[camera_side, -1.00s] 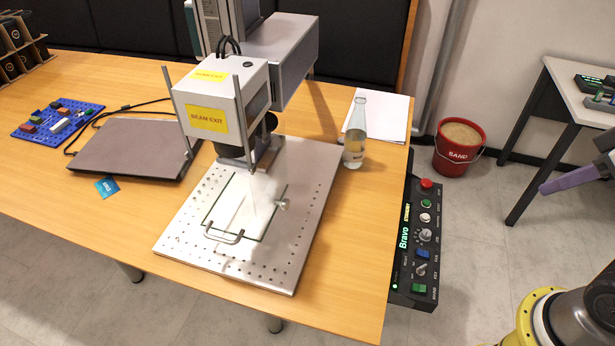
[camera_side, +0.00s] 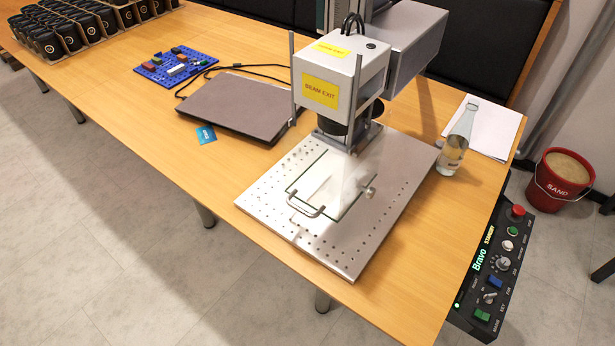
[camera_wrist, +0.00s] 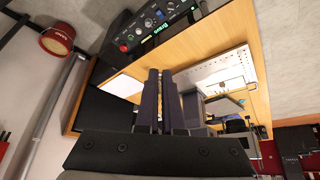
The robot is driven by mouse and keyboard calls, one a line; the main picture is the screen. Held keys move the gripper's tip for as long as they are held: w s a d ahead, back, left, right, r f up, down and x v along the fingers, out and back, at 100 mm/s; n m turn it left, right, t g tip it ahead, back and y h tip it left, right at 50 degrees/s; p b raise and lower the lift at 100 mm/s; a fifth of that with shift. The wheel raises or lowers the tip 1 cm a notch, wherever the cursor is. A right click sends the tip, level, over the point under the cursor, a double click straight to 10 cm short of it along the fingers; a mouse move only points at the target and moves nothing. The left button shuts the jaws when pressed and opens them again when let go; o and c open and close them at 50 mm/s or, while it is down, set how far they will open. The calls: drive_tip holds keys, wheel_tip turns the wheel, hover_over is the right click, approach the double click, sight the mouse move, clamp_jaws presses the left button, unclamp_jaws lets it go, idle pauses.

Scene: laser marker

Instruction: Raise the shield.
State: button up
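The shield (camera_side: 352,193) is a clear glass-like pane set over the perforated metal plate (camera_side: 275,207) of the laser marker, in the side view. It appears lowered, around the work area under the marker head (camera_side: 340,85). A curved metal handle (camera_side: 306,208) sits at its front edge, and a small round knob (camera_side: 369,192) at its right side. My gripper (camera_wrist: 160,75) shows only in the wrist view, as two dark fingers close together, apart from the shield. Whether they are open or fully shut is unclear. I see nothing held. The plate also shows there (camera_wrist: 226,70).
The control box (camera_side: 492,265) hangs at the table's right edge. A glass bottle (camera_side: 455,148) and white paper (camera_side: 484,128) stand right of the plate. A laptop (camera_side: 238,106) and brick board (camera_side: 176,64) lie left. A red sand bucket (camera_side: 560,178) is on the floor.

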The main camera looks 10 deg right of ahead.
drive_tip(key=o, duration=0.5)
drive_tip(key=w+a+n+y, duration=0.1)
drive_tip(key=w+a+n, duration=0.1)
drive_tip(key=w+a, duration=0.2)
drive_tip(key=w, duration=0.2)
drive_tip(key=shift+w+t, duration=0.3)
drive_tip(key=shift+t, duration=0.1)
drive_tip(key=w+a+f+n+t+y, duration=0.1)
drive_tip(key=w+a+f+n+y, duration=0.15)
drive_tip(key=w+a, duration=0.6)
drive_tip(key=w+a+f+n+t+y, duration=0.15)
drive_tip(key=w+a+n, duration=0.25)
drive_tip(key=w+a, duration=0.45)
drive_tip(key=n+t+y, duration=0.2)
drive_tip(key=n+t, duration=0.3)
drive_tip(key=n, duration=0.3)
approach(303, 213)
drive_tip(key=x, duration=1.1)
drive_tip(key=shift+w, duration=0.2)
clamp_jaws()
drive_tip(key=shift+a, duration=0.1)
